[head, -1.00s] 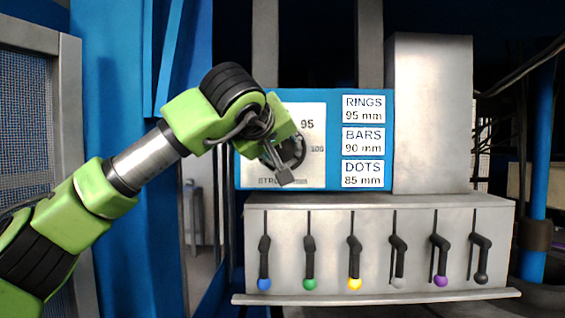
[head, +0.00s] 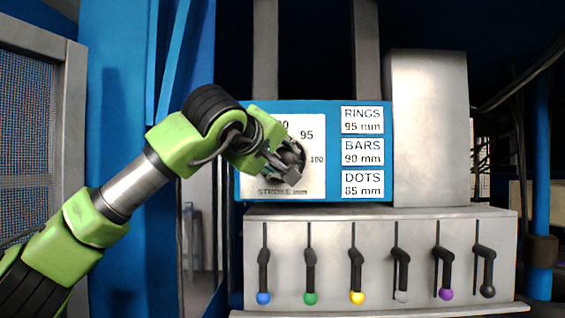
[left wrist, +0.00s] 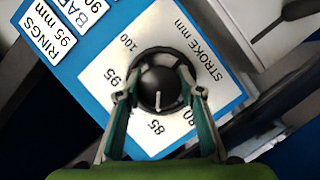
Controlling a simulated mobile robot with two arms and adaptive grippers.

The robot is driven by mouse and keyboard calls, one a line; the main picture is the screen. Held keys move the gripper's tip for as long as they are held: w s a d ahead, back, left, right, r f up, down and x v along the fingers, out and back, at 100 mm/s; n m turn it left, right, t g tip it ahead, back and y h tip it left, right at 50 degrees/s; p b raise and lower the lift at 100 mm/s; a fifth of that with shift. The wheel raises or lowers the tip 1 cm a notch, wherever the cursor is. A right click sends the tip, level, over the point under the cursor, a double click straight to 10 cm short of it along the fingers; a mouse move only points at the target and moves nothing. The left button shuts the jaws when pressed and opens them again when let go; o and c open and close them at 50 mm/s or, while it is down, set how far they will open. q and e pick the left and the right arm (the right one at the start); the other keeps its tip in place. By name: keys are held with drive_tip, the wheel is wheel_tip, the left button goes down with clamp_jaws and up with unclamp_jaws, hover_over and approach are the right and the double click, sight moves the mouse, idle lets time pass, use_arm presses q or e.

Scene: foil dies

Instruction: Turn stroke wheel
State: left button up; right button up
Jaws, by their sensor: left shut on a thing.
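The stroke wheel is a round black knob on a white dial plate (head: 314,187) marked "STROKE mm". In the head view the wheel (head: 298,150) shows partly behind my left gripper (head: 288,170). In the left wrist view the wheel (left wrist: 158,80) sits between the two fingers of my left gripper (left wrist: 161,92), which is shut on it. A short white mark on the wheel points toward the 85 label (left wrist: 155,125). The 80, 95 and 100 labels also show; the place between 85 and 95 is covered by a finger. My right gripper is out of view.
A blue panel (head: 334,108) carries signs: RINGS 95 mm (head: 362,120), BARS 90 mm (head: 362,152), DOTS 85 mm (head: 362,184). Below is a grey box (head: 384,217) with several levers with coloured knobs. A grey mesh panel (head: 25,130) stands at the left.

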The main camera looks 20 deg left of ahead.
use_arm(q)
drive_tip(key=shift+r, duration=0.1)
drive_tip(key=o, duration=1.1)
drive_tip(key=shift+s, duration=0.1)
drive_tip(key=v, duration=1.2)
drive_tip(key=shift+a, duration=0.15)
